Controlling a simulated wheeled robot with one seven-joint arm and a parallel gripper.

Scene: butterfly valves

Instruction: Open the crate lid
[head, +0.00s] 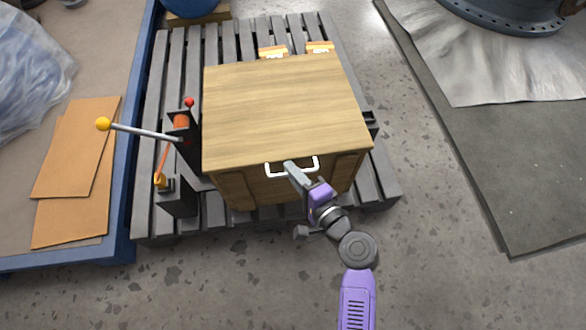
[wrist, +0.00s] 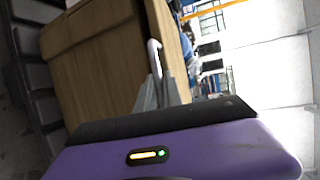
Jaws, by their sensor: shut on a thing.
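The wooden crate (head: 290,186) stands on a grey slatted pallet, with its flat wooden lid (head: 280,105) lying level on top. A white handle (head: 307,170) sticks out at the lid's front edge. In the wrist view the crate (wrist: 95,60) looks tilted, and the white handle (wrist: 154,58) runs down between my fingers (wrist: 157,90). The fingers hide part of the handle.
Left of the crate, a lever with a yellow knob (head: 103,124) and an orange part stands on the pallet (head: 150,215). A blue-edged platform (head: 125,200) with cardboard lies farther left. Open floor (head: 440,260) is at right and front.

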